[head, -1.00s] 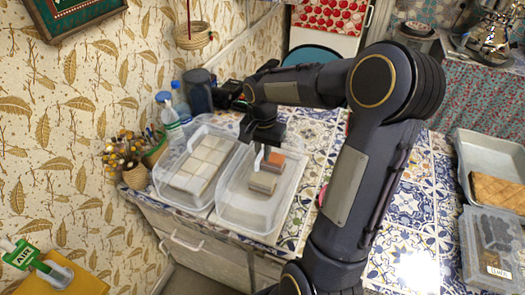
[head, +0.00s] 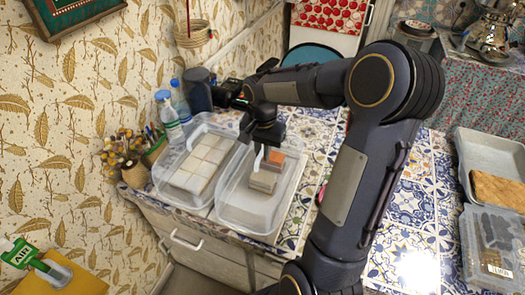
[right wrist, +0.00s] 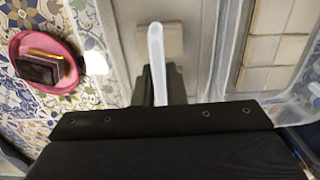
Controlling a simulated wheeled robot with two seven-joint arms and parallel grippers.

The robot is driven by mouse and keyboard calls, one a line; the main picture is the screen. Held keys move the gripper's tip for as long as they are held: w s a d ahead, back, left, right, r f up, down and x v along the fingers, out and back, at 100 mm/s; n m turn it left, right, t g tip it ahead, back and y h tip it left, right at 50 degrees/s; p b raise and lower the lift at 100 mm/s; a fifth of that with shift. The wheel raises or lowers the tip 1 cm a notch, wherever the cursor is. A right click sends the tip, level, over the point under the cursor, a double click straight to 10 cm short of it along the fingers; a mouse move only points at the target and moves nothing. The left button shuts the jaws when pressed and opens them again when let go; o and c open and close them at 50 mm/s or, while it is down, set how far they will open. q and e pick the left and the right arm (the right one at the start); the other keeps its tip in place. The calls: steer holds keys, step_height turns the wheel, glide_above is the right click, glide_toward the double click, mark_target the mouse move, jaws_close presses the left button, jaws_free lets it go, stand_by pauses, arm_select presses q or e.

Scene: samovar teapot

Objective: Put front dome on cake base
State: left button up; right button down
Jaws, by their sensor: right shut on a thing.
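The front dome (head: 232,208) is a clear rectangular cover at the right of two, on the tiled counter. A few beige and orange-topped cake pieces (head: 264,180) show through it. My right gripper (head: 260,148) comes down from above and is shut on the dome's white handle (head: 257,160). The handle also shows between the fingers in the right wrist view (right wrist: 156,55). The cake base under the dome is hard to make out, and I cannot tell whether the rim touches it. My left gripper is not in view.
A second clear dome (head: 170,192) over pale square cake pieces stands close on the left. Bottles (head: 178,102) and a flower basket (head: 134,172) are by the wall.

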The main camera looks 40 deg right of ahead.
steer(key=shift+f, duration=0.2)
stand_by(0.5)
steer(key=c, duration=1.4)
jaws_free()
step_height(320, 180, up, 8)
steer(key=shift+f, duration=0.2)
steer(key=shift+r, duration=0.15)
